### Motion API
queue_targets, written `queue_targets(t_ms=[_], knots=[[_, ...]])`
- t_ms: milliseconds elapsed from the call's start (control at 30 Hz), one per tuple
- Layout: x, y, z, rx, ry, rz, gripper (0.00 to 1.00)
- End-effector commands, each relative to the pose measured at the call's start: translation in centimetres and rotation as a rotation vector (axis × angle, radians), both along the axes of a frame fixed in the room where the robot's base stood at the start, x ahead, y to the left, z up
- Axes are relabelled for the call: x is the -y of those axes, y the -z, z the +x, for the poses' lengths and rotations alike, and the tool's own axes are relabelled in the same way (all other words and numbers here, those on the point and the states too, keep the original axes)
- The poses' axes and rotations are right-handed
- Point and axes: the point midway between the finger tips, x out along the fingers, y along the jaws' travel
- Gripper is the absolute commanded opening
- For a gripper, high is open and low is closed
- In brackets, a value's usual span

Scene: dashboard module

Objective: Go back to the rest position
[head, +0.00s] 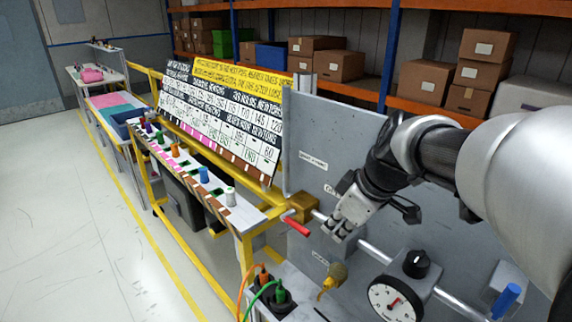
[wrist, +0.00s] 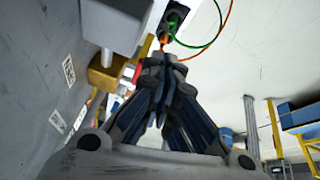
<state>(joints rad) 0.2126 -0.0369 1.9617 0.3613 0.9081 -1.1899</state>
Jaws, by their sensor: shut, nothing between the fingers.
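My gripper (head: 343,229) is in front of the grey panel (head: 312,135), near a horizontal metal rod. In the head view its fingers point down and left, close to a red handle (head: 298,226) on a brass-coloured block (head: 301,207). In the wrist view the fingers (wrist: 165,68) come together at the tips with nothing held. The red handle (wrist: 138,72) and brass block (wrist: 108,75) show just past the fingertips there. I cannot tell whether the gripper touches the rod or the handle.
A dial gauge (head: 394,302), black knob (head: 416,264), yellow part (head: 333,277) and blue handle (head: 506,300) lie below and right of my gripper. Orange and green cables (head: 262,290) hang at lower left. A yellow-framed bench (head: 215,187) holds coloured pegs. Open floor (head: 80,210) lies left.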

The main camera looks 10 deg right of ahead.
Motion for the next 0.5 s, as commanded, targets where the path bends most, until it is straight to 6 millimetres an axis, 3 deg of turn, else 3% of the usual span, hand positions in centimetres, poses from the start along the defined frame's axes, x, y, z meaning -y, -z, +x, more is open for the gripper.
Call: queue_targets(t_ms=[167, 333, 500], knots=[[-0.9, -0.6, -2.8, -0.017, 0.076, 0.008, 0.00], [-2.4, -0.6, -10.1, -0.055, 0.301, 0.033, 0.00], [-2.6, 1.0, -17.0, -0.068, 0.549, 0.067, 0.00]])
